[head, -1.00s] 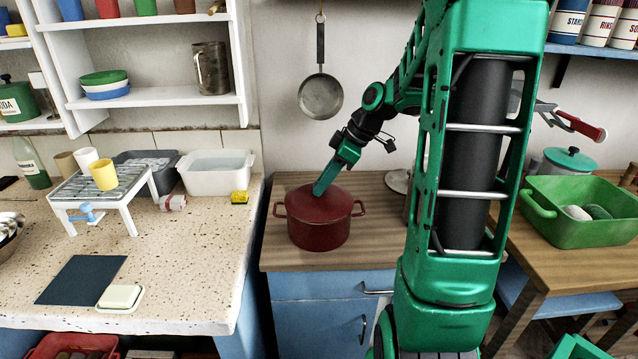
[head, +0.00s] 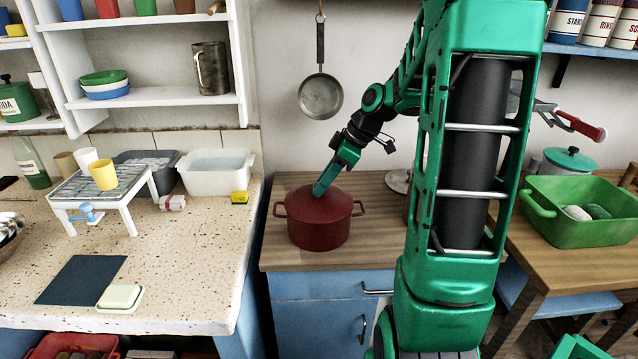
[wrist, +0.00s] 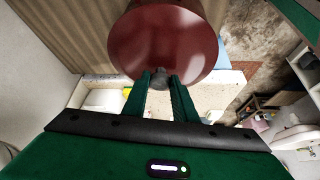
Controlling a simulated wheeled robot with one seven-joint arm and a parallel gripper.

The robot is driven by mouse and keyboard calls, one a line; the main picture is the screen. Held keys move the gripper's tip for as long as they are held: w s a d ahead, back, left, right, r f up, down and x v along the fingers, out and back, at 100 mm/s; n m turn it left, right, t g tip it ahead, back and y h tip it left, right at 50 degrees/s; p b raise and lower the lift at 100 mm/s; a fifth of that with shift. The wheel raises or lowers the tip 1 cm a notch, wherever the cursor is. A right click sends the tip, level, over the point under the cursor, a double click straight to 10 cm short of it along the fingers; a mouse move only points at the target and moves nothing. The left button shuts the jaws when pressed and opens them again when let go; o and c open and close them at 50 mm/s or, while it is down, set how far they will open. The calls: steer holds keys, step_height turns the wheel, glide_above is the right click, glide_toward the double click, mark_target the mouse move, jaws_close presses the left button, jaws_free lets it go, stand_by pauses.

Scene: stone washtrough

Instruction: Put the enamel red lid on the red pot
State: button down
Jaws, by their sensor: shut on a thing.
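The red pot (head: 318,232) stands on the wooden counter, with a handle on each side. The enamel red lid (head: 325,205) lies over the pot's mouth and looks level in the head view. My gripper (head: 319,190) points down at the lid's top from above. In the wrist view my gripper (wrist: 160,84) is shut on the dark knob of the lid (wrist: 165,40). The lid hides the pot's mouth, so I cannot tell whether it is fully seated on the rim.
A metal lid (head: 398,181) lies behind the pot, partly hidden by my arm. A pan (head: 320,96) hangs on the wall above. A stone worktop (head: 190,265) is to the left and a green basin (head: 575,232) to the right. The counter in front of the pot is clear.

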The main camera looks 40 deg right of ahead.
steer(key=c, duration=1.4)
jaws_free()
steer(key=shift+o, duration=0.9)
steer(key=o, duration=0.3)
steer(key=shift+o, duration=0.2)
steer(key=shift+r, duration=0.1)
steer(key=shift+r, duration=3.4)
